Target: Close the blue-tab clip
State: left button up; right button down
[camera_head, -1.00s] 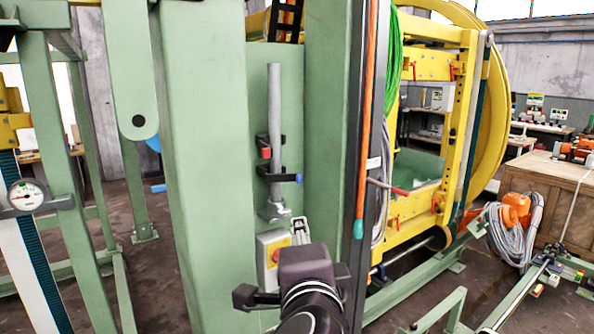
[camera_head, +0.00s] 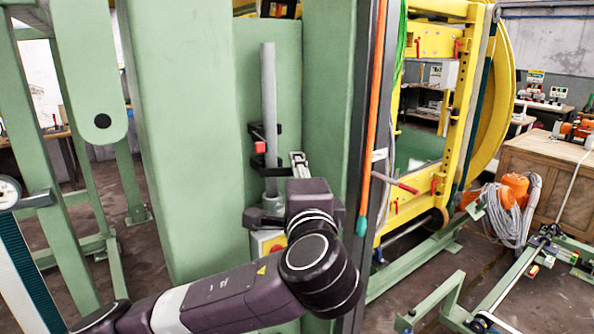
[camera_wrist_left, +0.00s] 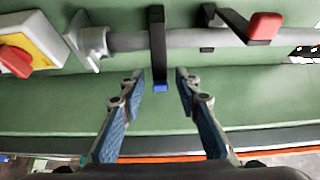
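The blue-tab clip (camera_wrist_left: 158,45) is a black bracket on a grey pole (camera_head: 269,95). In the left wrist view its arm sticks out from the pole towards me, with the blue tab (camera_wrist_left: 161,87) at its end. My left gripper (camera_wrist_left: 160,76) is open, with one finger on each side of the tab and visible gaps; contact does not show. In the head view my left wrist and gripper (camera_head: 298,162) stand in front of the pole's lower part and the blue tab is hidden. My right gripper is not in view.
A red-tab clip (camera_head: 260,148) sits higher on the pole; its red tab (camera_wrist_left: 265,27) shows right of the blue one in the wrist view. A yellow box with a red knob (camera_wrist_left: 17,60) lies by the pole's base. Green columns (camera_head: 190,140) flank the pole.

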pick_arm(q)
jog(key=shift+c, duration=0.4)
grip_shut()
jog(key=shift+w, duration=0.1)
